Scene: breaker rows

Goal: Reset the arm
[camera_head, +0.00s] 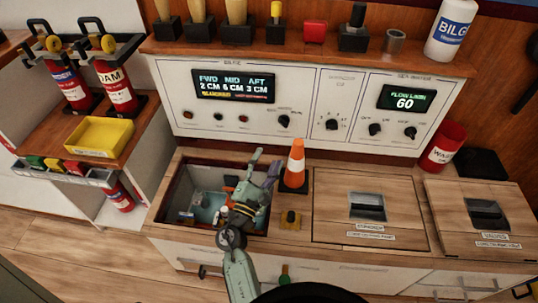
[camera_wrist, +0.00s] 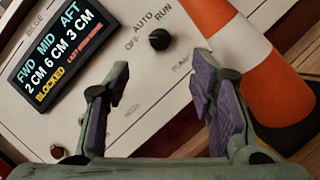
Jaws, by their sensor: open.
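My gripper (camera_head: 265,163) is raised over the right side of an open bin in the wooden counter, just left of an orange traffic cone (camera_head: 296,162). Its jaws are open. In the wrist view the two purple-padded fingers (camera_wrist: 160,75) stand well apart with nothing between them. They point at the white bilge panel (camera_wrist: 140,110), whose dark knob (camera_wrist: 159,39) shows beyond the fingertips with OFF, AUTO and RUN labels. The cone (camera_wrist: 265,60) is close to the right finger. The display (camera_wrist: 58,55) reads FWD 2 CM, MID 6 CM, AFT 3 CM and BLOCKED.
The open bin (camera_head: 172,190) holds small items in bluish water, partly hidden by my arm. Closed hatches (camera_head: 365,185) lie further right. A yellow tray (camera_head: 100,137) and fire extinguishers (camera_head: 117,85) stand left.

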